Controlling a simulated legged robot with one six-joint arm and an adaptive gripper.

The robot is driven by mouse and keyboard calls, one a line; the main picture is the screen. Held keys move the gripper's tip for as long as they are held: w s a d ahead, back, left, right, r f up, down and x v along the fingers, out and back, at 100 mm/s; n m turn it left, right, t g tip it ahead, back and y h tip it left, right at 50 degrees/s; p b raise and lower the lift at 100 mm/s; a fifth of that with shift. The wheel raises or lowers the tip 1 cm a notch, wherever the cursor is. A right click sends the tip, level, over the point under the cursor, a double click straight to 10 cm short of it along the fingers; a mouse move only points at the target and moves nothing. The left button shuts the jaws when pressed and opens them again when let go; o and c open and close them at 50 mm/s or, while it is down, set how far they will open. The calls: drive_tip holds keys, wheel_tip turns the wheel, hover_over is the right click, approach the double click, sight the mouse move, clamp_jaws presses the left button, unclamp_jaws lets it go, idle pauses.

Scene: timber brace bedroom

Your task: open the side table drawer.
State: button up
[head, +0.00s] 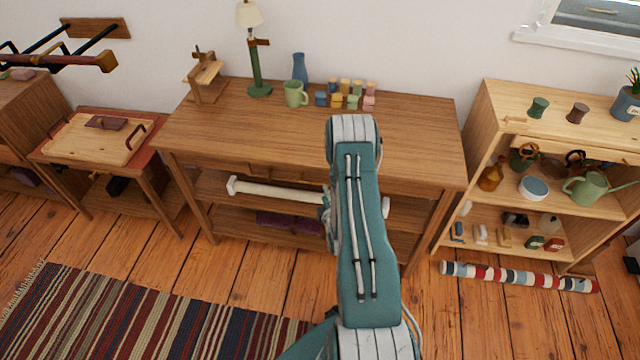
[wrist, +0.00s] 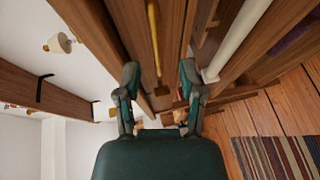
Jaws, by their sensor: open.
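The wooden side table (head: 400,140) stands against the wall in the head view. Its drawer front (head: 270,176) lies under the top and looks closed, though my arm hides its right part. A thin brass handle (wrist: 154,40) runs along the drawer front in the wrist view. My gripper (wrist: 159,68) is open, with one dark finger on each side of the handle's line and visible gaps to both. I cannot tell how deep the handle sits between the fingers.
A white roll (head: 275,192) lies on the shelf below the drawer. A green mug (head: 294,94), a blue vase (head: 300,68), a lamp (head: 254,60) and small blocks stand on the top. An open shelf unit (head: 470,150) is at right. A striped rug (head: 150,315) covers the floor at left.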

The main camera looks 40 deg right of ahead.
sight(319, 184)
drive_tip(key=x, duration=0.5)
drive_tip(key=shift+w+a, duration=0.2)
drive_tip(key=shift+w, duration=0.35)
drive_tip(key=shift+d, duration=0.25)
clamp_jaws()
drive_tip(key=shift+a, duration=0.2)
